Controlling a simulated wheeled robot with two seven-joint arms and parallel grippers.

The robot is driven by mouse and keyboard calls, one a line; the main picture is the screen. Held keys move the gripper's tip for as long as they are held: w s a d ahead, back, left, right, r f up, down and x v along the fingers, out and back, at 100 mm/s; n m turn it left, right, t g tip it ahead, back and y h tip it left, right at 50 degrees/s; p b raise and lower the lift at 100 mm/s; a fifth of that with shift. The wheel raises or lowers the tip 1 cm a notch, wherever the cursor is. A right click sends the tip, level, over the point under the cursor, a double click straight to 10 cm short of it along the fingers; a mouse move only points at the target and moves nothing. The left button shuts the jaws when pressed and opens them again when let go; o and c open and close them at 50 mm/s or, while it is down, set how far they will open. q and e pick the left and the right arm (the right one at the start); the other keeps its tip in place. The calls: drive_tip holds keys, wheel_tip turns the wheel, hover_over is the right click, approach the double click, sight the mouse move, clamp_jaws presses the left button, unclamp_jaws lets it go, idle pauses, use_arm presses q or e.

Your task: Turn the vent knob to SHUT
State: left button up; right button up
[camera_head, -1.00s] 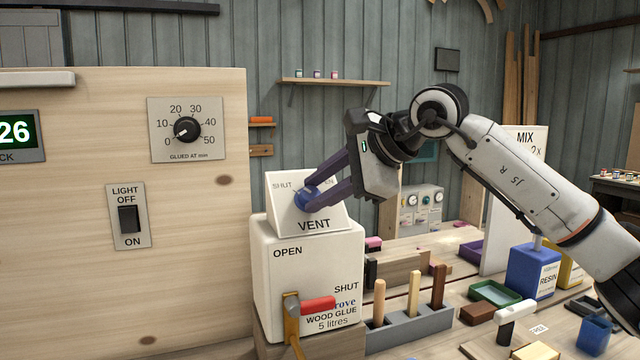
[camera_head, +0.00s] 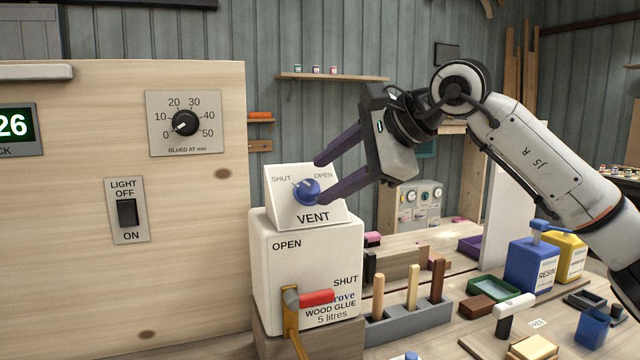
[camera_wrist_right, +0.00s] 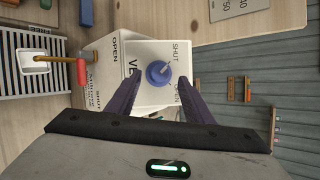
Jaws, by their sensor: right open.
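The blue vent knob (camera_head: 306,192) sits on the sloped white VENT panel (camera_head: 335,213) on top of the wood glue container (camera_head: 275,270). Its pale pointer mark leans up and left, toward the SHUT label. The knob also shows in the right wrist view (camera_wrist_right: 158,73), where its mark leans to the SHUT side. My right gripper (camera_head: 322,180) is open and empty, with its purple fingers to the right of the knob. In the wrist view its fingertips (camera_wrist_right: 159,84) lie apart on either side of the knob, seemingly short of it. My left gripper is out of view.
A red-handled tap (camera_head: 316,298) is on the container front below. A wooden panel (camera_head: 200,250) with a dial and a light switch stands to the left. A grey rack (camera_head: 405,325) of wooden-handled tools stands at the right. The air above the panel is free.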

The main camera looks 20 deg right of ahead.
drive_tip(key=v, duration=0.7)
drive_tip(key=shift+s+d+r, duration=0.1)
